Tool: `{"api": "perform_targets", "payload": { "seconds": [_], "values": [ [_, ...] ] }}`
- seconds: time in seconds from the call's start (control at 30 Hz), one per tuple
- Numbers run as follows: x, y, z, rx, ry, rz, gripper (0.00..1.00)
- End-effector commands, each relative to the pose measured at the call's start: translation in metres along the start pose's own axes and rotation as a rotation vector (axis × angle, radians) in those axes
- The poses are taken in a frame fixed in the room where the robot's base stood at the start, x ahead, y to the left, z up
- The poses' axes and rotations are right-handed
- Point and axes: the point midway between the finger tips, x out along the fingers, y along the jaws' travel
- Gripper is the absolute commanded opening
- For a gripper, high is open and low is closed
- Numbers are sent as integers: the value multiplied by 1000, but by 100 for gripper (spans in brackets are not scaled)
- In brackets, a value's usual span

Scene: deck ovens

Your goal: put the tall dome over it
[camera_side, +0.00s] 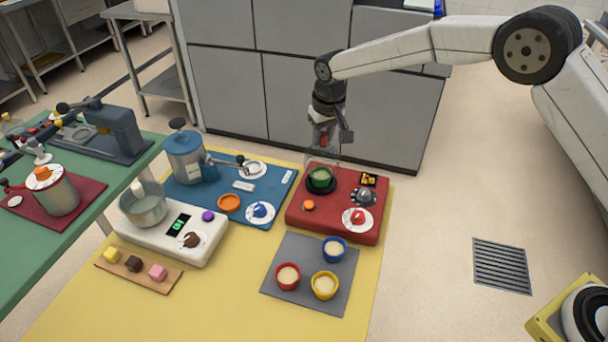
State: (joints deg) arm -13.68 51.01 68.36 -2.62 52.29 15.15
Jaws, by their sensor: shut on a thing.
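My gripper (323,136) points down above the back left of the red block (339,228). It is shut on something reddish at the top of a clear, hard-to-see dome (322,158). The dome hangs upright below the fingers. Under it a green cup (320,177) sits in a black round holder on the red block. The dome's lower edge is too faint to tell whether it surrounds the cup or is just above it.
The red block also bears an orange knob (308,205), a grey domed part (364,197) and a red piece on a white dial (357,218). A grey mat (308,302) with three cups lies in front. A blue board (205,203) is left; grey cabinets (230,90) stand behind.

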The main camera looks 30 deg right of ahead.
Motion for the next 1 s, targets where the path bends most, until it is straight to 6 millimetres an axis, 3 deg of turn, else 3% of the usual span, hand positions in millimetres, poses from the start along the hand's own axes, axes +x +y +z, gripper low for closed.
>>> {"api": "perform_targets", "payload": {
  "seconds": [0.5, 1.0],
  "values": [
    [35, 0, 5, 0, 0, 0, 0],
    [44, 0, 6, 0, 1, 0, 0]
  ]
}}
